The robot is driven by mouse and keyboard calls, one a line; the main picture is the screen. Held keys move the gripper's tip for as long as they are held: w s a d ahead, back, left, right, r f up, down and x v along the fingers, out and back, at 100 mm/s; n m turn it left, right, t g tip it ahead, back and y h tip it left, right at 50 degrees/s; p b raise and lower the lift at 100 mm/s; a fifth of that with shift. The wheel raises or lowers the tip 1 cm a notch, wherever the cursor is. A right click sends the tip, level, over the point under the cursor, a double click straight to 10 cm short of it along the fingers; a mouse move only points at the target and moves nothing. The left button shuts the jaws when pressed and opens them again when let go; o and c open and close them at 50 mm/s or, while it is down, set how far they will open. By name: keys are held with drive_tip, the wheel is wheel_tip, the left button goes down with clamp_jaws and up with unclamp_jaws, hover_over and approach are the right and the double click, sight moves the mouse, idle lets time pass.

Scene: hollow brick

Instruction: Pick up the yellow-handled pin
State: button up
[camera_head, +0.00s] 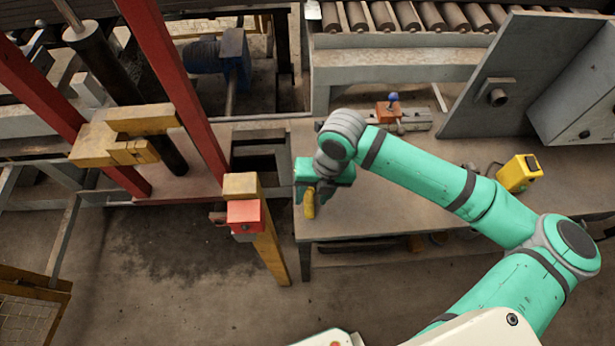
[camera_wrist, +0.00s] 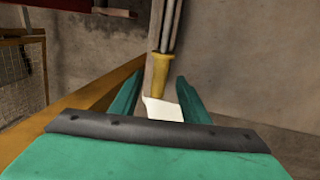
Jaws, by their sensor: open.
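The pin has a yellow handle (camera_wrist: 159,73) and a grey metal shaft (camera_wrist: 168,28). In the wrist view the handle lies just ahead of and between the two green fingertips of my gripper (camera_wrist: 159,84). Dark gaps remain on both sides, so I see no finger closed on it. In the head view my green gripper (camera_head: 312,182) is above the left end of the grey table, and the yellow handle (camera_head: 310,204) shows just below it. The shaft is hidden there. My gripper is open. Whether a finger touches the handle, I cannot tell.
The grey table (camera_head: 395,205) is mostly bare. A yellow box (camera_head: 519,172) and an orange-red block device (camera_head: 389,112) stand on it. A yellow post with a red block (camera_head: 246,217) stands close left of my gripper. Open floor lies in front.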

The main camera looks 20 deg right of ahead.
drive_tip(key=shift+w+a+f, duration=0.1)
drive_tip(key=shift+f, duration=0.5)
drive_tip(key=shift+w+a+f, duration=0.1)
drive_tip(key=shift+f, duration=0.45)
drive_tip(key=shift+w, duration=0.15)
drive_tip(key=c, duration=0.8)
drive_tip(key=shift+s+d, duration=0.15)
drive_tip(key=shift+s, duration=0.05)
clamp_jaws()
